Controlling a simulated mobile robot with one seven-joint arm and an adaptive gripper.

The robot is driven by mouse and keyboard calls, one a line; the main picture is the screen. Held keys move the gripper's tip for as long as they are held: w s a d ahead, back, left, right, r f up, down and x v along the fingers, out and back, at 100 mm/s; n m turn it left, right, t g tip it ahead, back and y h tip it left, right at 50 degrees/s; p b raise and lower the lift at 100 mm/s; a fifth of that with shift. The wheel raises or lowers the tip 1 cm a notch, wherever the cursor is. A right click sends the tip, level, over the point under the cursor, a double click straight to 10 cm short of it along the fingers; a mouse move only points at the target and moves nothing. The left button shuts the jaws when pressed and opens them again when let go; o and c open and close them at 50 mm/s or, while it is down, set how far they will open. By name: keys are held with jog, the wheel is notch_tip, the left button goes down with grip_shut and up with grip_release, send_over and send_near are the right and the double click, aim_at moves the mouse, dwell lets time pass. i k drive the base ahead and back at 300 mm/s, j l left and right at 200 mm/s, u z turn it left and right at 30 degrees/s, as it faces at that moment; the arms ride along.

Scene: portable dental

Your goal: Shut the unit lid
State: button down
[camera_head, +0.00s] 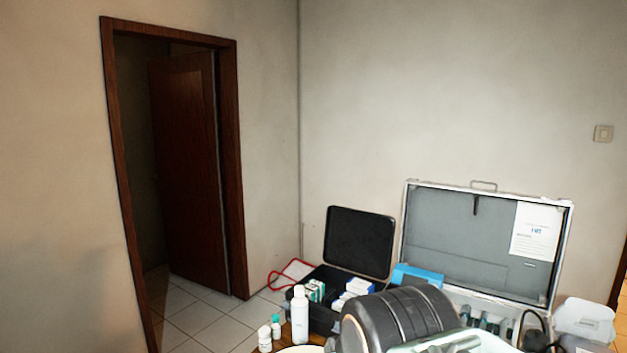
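The unit is a silver-edged case at the right, and its large grey-lined lid (440,238) stands open, nearly upright and leaning back, with a handle on its top edge and a white paper label on the inside. The base of the unit (540,309) is partly hidden behind dark and pale parts of my arm at the bottom. Dark tools or fittings show along the base below the lid. My gripper is not in view, so its distance from the lid cannot be seen.
Left of the unit, a smaller black case (358,242) stands open with boxes inside. A white bottle (301,316) and small bottles stand in front. A blue box (418,276) sits between the cases. A clear plastic container (584,319) is at the right. A doorway is far left.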

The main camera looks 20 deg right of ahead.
aim_at(508, 248)
jog(key=i+j+u, duration=0.25)
jog(key=j, duration=0.25)
jog(key=i+j+u, duration=0.2)
jog(key=j, duration=0.3)
jog(key=i+j+u, duration=0.25)
jog(key=i+j, duration=0.15)
jog(key=i+j+z, duration=0.1)
jog(key=i, duration=0.45)
jog(key=i+j+z, duration=0.1)
jog(key=i+j, duration=0.15)
jog(key=i, duration=0.3)
jog(key=i+z, duration=0.35)
jog(key=i, duration=0.15)
jog(key=i+j+z, duration=0.1)
jog(key=i+z, duration=0.2)
jog(key=i, duration=0.25)
jog(key=i+z, duration=0.35)
jog(key=i, duration=0.15)
jog(key=i+z, duration=0.8)
jog(key=i+j+z, duration=0.15)
jog(key=i+z, duration=0.25)
jog(key=i, duration=0.2)
jog(key=i+z, duration=0.45)
jog(key=i+j+z, duration=0.15)
jog(key=z, duration=0.3)
jog(key=i+j+z, duration=0.3)
jog(key=z, duration=0.2)
jog(key=i+j+z, duration=0.25)
jog(key=z, duration=0.2)
jog(key=j, duration=0.1)
